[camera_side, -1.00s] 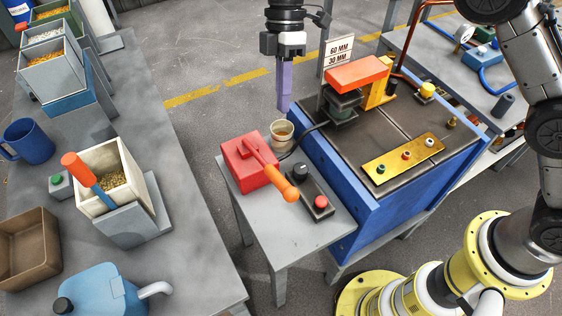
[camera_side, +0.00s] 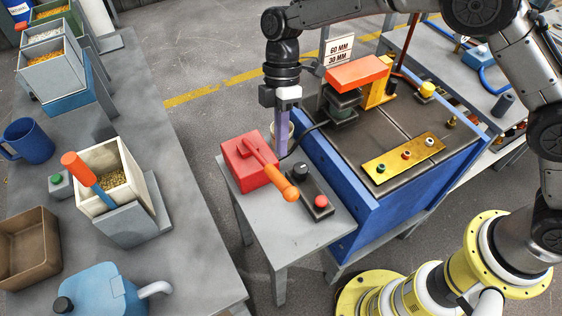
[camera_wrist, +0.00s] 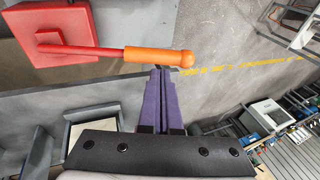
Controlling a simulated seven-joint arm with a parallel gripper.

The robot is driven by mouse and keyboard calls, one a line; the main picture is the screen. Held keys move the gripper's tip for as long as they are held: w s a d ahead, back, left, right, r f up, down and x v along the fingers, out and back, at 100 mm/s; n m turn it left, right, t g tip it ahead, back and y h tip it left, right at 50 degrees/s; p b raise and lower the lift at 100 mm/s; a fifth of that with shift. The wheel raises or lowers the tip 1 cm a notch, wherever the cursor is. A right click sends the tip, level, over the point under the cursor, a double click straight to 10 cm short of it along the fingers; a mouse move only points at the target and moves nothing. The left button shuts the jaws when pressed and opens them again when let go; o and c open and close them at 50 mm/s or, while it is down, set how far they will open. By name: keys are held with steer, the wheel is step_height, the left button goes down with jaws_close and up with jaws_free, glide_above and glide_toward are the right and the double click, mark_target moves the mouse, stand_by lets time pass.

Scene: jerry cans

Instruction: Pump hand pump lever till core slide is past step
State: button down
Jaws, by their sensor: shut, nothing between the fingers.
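The red hand pump (camera_side: 248,162) stands on the small grey table, with its red lever ending in an orange handle (camera_side: 286,188) that points down and to the right. The pump (camera_wrist: 50,25) and the orange handle (camera_wrist: 155,57) also show in the wrist view. My gripper (camera_side: 281,152), with purple fingers, is shut and empty, pointing down beside the pump. In the wrist view the fingertips (camera_wrist: 164,70) appear just below the orange handle; contact cannot be told. The press (camera_side: 345,98) with an orange top stands on the blue bench. The core slide cannot be clearly made out.
A sign (camera_side: 339,50) reading 60 MM and 30 MM stands behind the press. A cup (camera_side: 291,128) is partly hidden behind my fingers. A control box with a red button (camera_side: 320,202) sits right of the handle. A black hose runs from pump to press.

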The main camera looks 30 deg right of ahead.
mark_target(282, 177)
steer(key=shift+x, duration=2.75)
steer(key=shift+s+f+t, duration=0.3)
steer(key=shift+s+f, duration=0.05)
steer(key=shift+f, duration=0.1)
steer(key=s+f+t, duration=0.2)
steer(key=s+f, duration=0.1)
steer(key=f, duration=0.7)
steer(key=shift+f, duration=0.3)
steer(key=s+v, duration=0.1)
steer(key=v, duration=0.6)
steer(key=s+v, duration=0.2)
steer(key=v, duration=0.5)
steer(key=shift+s+r, duration=0.2)
steer(key=shift+r, duration=0.35)
